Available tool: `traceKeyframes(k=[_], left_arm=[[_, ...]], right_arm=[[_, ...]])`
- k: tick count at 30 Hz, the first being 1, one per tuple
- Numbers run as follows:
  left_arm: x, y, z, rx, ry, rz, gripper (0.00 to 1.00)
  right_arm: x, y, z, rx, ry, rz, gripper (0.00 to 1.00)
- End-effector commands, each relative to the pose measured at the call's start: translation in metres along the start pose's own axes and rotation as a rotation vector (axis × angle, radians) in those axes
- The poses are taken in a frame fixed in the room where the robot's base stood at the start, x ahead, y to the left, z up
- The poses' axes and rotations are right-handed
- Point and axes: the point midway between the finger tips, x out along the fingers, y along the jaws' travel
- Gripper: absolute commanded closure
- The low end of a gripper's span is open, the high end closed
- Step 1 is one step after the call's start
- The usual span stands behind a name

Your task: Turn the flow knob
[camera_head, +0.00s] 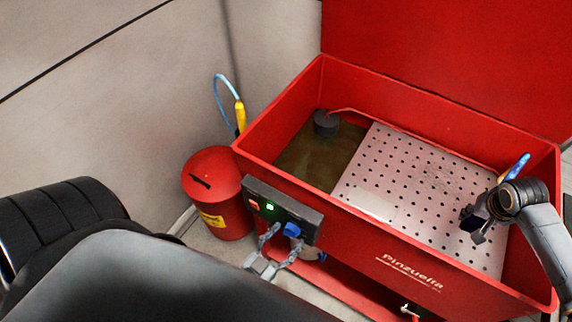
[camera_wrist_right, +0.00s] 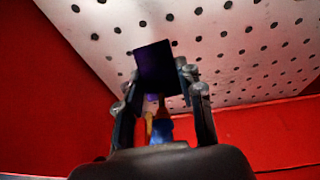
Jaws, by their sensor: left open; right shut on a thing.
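The flow knob is the blue knob (camera_head: 291,230) on the dark control box (camera_head: 262,206) at the front left of the red washer tub. My left gripper (camera_head: 284,236) is open, its fingers on either side of the knob; contact cannot be told. My right gripper (camera_head: 474,222) is over the perforated plate at the right. It is shut on a dark square-ended object (camera_wrist_right: 155,68). A yellow and blue part (camera_wrist_right: 158,126) shows between the fingers in the right wrist view, and a blue end shows behind the wrist in the head view; these look like one tool.
The red tub (camera_head: 290,100) holds a perforated plate (camera_head: 400,170), murky liquid and a dark round fitting (camera_head: 326,122). A red can (camera_head: 212,178) stands left of it. A yellow tool on a blue hose (camera_head: 240,114) is at the tub's left corner. The box has red and green lights.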

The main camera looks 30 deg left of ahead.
Motion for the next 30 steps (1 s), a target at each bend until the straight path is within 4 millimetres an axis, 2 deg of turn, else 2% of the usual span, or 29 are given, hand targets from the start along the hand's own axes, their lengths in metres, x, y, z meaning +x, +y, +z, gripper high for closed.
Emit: traceKeyframes(k=[12,15,21,30], left_arm=[[-0.082,0.000,0.001,0.000,-0.006,0.000,0.38],[-0.098,0.000,0.001,0.000,-0.005,0.000,0.38],[-0.113,0.000,0.000,0.000,-0.002,0.000,0.38],[-0.115,0.000,0.000,0.000,-0.002,0.000,0.38]], right_arm=[[0.000,0.000,-0.001,0.000,0.001,0.000,1.00],[0.000,0.000,-0.001,0.000,0.001,0.000,1.00],[0.000,0.000,-0.001,0.000,0.001,0.000,1.00],[-0.001,0.000,-0.001,0.000,0.001,0.000,1.00]])
